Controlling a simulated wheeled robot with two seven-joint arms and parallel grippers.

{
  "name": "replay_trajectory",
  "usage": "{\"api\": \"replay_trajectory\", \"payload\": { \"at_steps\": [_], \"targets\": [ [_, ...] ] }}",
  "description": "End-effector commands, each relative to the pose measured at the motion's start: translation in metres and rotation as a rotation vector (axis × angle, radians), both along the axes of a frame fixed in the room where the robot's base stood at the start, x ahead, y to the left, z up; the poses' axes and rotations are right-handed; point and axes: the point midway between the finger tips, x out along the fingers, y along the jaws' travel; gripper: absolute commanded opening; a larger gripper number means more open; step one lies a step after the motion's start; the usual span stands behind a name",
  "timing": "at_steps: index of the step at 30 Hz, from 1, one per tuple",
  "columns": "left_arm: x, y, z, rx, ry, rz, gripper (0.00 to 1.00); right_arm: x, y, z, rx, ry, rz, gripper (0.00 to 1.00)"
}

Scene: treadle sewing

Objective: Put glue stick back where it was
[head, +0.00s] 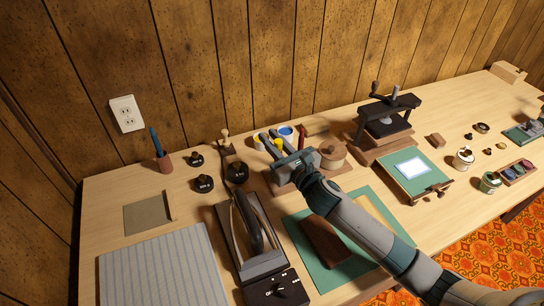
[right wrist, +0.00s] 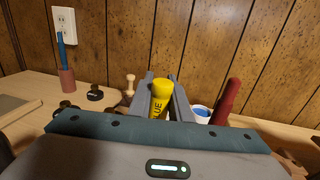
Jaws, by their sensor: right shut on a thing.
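The yellow glue stick (right wrist: 160,97) is upright between the two fingers of my right gripper (right wrist: 163,92) in the right wrist view, with part of its lettering showing. In the head view my right gripper (head: 271,138) reaches in from the lower right to the back of the table, and a bit of the yellow glue stick (head: 277,144) shows between its fingers. The gripper is shut on the glue stick. The stick's lower end is hidden, so I cannot tell whether it touches anything below. My left gripper is not in view.
A blue paint cup (head: 286,132) and a red handle (head: 303,134) stand close right of the gripper. A round wooden box (head: 332,154) and a black press (head: 385,120) stand further right.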

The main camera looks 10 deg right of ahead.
Motion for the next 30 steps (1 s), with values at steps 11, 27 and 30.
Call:
{"api": "replay_trajectory", "payload": {
  "at_steps": [11,27,30],
  "targets": [
    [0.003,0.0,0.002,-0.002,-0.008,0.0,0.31,0.0,0.0,-0.018,0.0,-0.001,0.001,0.0],
    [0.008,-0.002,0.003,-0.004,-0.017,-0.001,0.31,0.0,0.0,-0.055,0.0,0.001,-0.001,0.0],
    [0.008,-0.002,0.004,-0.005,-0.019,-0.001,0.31,0.0,0.0,-0.056,-0.001,0.0,0.0,0.0]
  ]
}}
